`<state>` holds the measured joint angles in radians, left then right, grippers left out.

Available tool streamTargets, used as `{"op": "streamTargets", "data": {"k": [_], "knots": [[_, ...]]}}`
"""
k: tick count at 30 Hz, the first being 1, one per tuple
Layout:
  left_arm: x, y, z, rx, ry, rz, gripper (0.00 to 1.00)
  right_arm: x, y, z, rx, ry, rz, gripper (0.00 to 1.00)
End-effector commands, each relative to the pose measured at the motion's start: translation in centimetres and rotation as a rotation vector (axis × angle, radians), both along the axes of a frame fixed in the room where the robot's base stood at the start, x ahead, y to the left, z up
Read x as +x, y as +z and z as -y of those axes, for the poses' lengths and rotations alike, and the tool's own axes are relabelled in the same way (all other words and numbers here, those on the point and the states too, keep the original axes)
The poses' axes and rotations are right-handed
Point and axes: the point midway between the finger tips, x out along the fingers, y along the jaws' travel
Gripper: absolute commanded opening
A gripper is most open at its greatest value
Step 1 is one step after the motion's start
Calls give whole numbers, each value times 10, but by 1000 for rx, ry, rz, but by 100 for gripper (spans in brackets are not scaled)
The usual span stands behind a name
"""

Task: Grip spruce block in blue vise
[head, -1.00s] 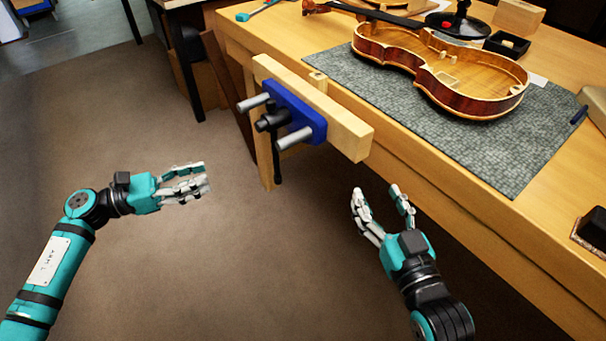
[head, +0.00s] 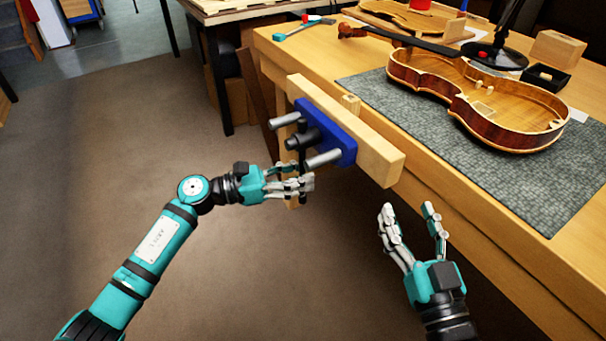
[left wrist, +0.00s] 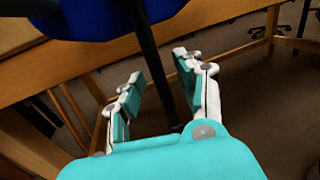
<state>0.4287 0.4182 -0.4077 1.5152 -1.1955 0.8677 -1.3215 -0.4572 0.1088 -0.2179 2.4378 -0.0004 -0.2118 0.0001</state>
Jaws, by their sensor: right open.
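The blue vise (head: 343,145) is mounted at the bench's front left corner, with a pale wooden jaw (head: 375,155). A small pale block, apparently the spruce block (head: 350,103), stands between this jaw and the bench edge; I cannot tell whether it is clamped. My left gripper (head: 308,184) is at the vise's black handle bar (head: 302,160), below the screw. In the left wrist view the handle bar (left wrist: 150,60) runs between the open fingers, with no clear contact. My right gripper (head: 408,208) is open and empty, in front of the bench, right of the vise.
A violin body (head: 520,145) lies on a grey mat (head: 545,215) on the bench. A wooden block (head: 558,48) and a black box (head: 545,78) stand behind it. A teal tool (head: 292,30) lies at the back left. The floor before the bench is clear.

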Motion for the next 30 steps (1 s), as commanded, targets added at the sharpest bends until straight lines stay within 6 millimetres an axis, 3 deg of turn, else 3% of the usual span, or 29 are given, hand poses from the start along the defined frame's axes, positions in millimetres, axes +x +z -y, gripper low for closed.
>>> {"op": "streamTargets", "data": {"k": [12, 21, 30], "knots": [[3, 0, 9, 0, 0, -1, 36, 0, 4, -1, 6, 2, 21, 56], [3, 0, 8, 0, 0, -1, 0, 0, 3, -1, 5, 2, 19, 56], [3, 0, 8, 0, 0, -1, 0, 1, 3, -1, 5, 3, 18, 56]]}}
